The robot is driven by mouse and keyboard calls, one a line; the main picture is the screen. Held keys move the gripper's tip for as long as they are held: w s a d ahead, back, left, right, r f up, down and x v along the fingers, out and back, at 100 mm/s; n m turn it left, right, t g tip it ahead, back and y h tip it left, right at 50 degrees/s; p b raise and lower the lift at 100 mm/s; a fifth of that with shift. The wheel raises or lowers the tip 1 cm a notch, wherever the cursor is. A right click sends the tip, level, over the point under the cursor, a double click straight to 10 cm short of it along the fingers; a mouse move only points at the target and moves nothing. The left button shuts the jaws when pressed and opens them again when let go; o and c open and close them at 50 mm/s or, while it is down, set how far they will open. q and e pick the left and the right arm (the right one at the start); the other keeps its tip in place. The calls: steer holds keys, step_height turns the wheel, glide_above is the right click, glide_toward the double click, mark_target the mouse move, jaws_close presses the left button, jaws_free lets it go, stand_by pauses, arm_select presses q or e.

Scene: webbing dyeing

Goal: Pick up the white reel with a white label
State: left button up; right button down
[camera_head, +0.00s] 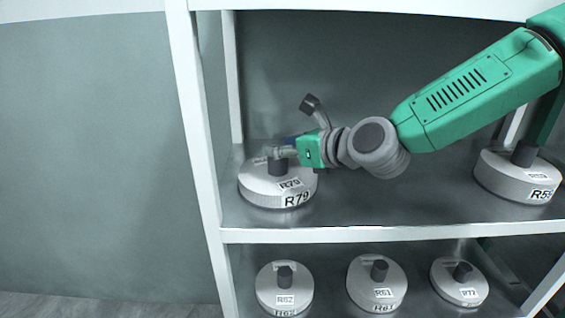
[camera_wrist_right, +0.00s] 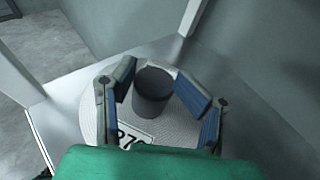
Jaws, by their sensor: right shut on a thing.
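The white reel with white labels reading R79 (camera_head: 262,194) sits on the upper shelf near its left post. A dark round knob (camera_wrist_right: 152,95) stands up from the middle of its top. My right gripper (camera_head: 276,153) reaches in from the right and is shut on this knob. In the right wrist view its blue-padded fingers (camera_wrist_right: 156,86) stand on both sides of the knob, and the reel's ribbed top (camera_wrist_right: 172,128) shows below it. The reel looks level, and I see no clear gap under it. My left gripper is not in view.
Another white reel (camera_head: 503,178) stands at the right of the upper shelf (camera_head: 390,212), under my right arm. Several labelled reels, one marked R77 (camera_head: 452,290), stand on the lower shelf. A white post (camera_head: 196,150) rises just left of the R79 reel. The shelf middle is clear.

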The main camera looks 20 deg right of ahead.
mark_target(288, 172)
steer(key=r, duration=0.2)
steer(key=r+p, duration=0.1)
steer(key=r, duration=0.2)
steer(key=r+p, duration=0.1)
steer(key=r, duration=0.2)
steer(key=shift+d, duration=0.25)
steer(key=c, duration=0.6)
jaws_free()
steer(key=shift+d+r, duration=0.1)
steer(key=shift+o, duration=0.7)
steer(key=shift+d, duration=0.15)
steer(key=shift+s, duration=0.1)
